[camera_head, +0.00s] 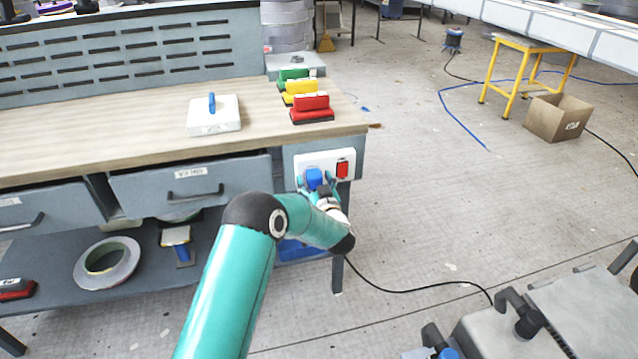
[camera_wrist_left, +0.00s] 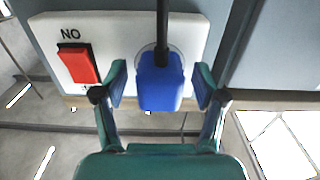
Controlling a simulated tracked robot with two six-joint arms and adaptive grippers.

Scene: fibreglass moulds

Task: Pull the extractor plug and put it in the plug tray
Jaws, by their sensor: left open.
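The blue extractor plug (camera_head: 314,178) sits in a white socket panel (camera_head: 306,160) on the end of the workbench. In the left wrist view the plug (camera_wrist_left: 160,82) stands against the panel (camera_wrist_left: 112,38), with a black cable at its top. My left gripper (camera_head: 320,188) is at the plug, its open fingers (camera_wrist_left: 162,88) on either side with a gap visible at each side. A red switch (camera_head: 342,169) is beside the plug on the panel. A white square piece with an upright blue part (camera_head: 212,103) lies on the bench; I cannot tell whether it is the plug tray.
Green, yellow and red blocks (camera_head: 311,108) stand near the bench corner (camera_head: 350,128). Drawers (camera_head: 192,185) and a lower shelf (camera_head: 150,285) are under the top. A black cable (camera_head: 415,290) runs across the floor to a grey machine (camera_head: 560,315). Open floor lies right of the bench.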

